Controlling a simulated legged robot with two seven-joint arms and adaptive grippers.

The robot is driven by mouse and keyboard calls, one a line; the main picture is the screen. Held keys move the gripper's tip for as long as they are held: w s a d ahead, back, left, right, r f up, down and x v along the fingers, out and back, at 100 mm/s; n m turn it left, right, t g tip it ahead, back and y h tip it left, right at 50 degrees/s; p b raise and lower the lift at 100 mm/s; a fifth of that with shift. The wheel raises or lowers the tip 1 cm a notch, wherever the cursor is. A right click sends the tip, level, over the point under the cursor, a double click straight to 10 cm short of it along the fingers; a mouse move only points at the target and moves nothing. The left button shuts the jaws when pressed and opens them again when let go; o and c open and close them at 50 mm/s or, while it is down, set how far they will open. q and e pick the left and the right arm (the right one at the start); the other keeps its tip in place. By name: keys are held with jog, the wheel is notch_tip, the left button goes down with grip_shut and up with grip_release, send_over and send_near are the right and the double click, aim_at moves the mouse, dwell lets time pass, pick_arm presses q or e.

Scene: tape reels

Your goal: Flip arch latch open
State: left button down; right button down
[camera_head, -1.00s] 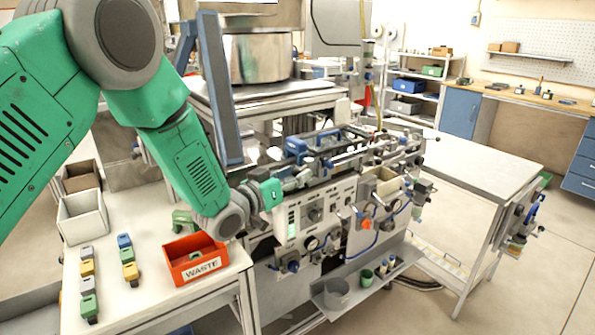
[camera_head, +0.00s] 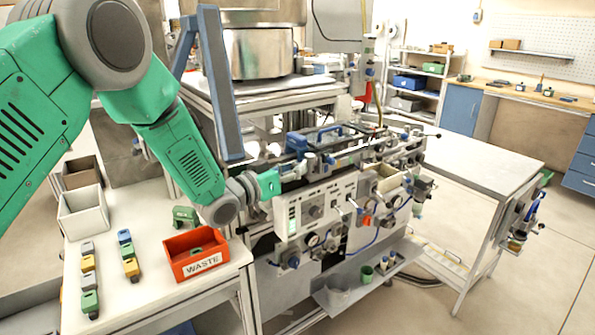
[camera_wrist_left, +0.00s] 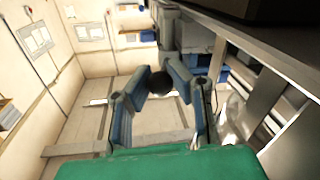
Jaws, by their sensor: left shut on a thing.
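My left gripper (camera_head: 308,163) reaches in from the left at the near left end of the machine's top. In the left wrist view its two blue-grey fingers (camera_wrist_left: 160,84) close around a dark round knob (camera_wrist_left: 158,82). The knob is hidden by the fingers in the head view, and I cannot tell from there whether it belongs to the arch latch. A blue arched bar (camera_head: 325,132) with a blue block (camera_head: 296,143) stands on the machine top, just behind the fingertips. My right gripper is out of view.
The machine's front panel (camera_head: 318,208) carries knobs, dials and a blue hose. An orange WASTE bin (camera_head: 196,267), a white box (camera_head: 84,222) and several small coloured cases (camera_head: 131,268) are on the left table. A blue-grey upright post (camera_head: 220,85) stands close to my left arm.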

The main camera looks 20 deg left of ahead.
pick_arm(q)
jog(key=shift+a+h, duration=0.15)
jog(key=shift+h, duration=0.15)
jog(key=c, duration=1.4)
grip_release()
jog(key=shift+o, duration=0.2)
jog(key=shift+a, duration=0.1)
jog(key=shift+s+a, duration=0.15)
jog(key=v, duration=1.1)
jog(key=shift+s+a, duration=0.15)
jog(key=shift+r, duration=0.1)
